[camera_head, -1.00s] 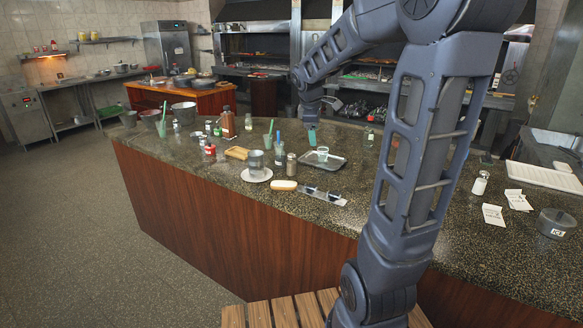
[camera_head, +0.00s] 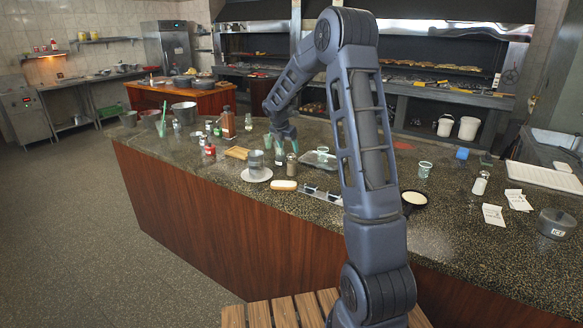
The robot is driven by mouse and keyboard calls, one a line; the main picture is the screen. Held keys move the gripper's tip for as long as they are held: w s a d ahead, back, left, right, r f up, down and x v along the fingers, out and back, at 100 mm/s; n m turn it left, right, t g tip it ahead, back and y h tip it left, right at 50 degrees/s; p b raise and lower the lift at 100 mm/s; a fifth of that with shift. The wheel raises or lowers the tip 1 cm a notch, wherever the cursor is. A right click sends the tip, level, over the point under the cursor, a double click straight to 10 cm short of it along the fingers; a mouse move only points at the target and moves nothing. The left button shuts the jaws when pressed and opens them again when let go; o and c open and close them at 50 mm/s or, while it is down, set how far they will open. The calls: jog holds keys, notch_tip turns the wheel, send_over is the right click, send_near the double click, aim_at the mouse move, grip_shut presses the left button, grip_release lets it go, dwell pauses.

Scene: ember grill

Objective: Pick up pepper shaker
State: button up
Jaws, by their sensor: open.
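The pepper shaker is probably the dark, grey-brown shaker (camera_head: 291,168), standing upright on the speckled counter beside the white plate. My gripper (camera_head: 284,143) points down just above and behind it, open and with nothing visible between its fingers. The fingers are small and partly overlap a blue-handled item in the picture. I cannot tell the exact gap to the shaker. A second shaker with pale contents (camera_head: 480,183) stands far to the right.
A metal cup stands on a white plate (camera_head: 257,175) left of the shaker. A bread roll (camera_head: 283,185) lies in front. A dark tray (camera_head: 325,160) is to the right, partly behind my arm. Several bottles stand left. The counter's right part has clear room.

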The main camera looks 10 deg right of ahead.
aim_at(292, 162)
jog(key=shift+x, duration=5.55)
jog(key=shift+w+r, duration=0.1)
jog(key=shift+w, duration=0.1)
jog(key=shift+c, duration=0.4)
jog(key=c, duration=1.1)
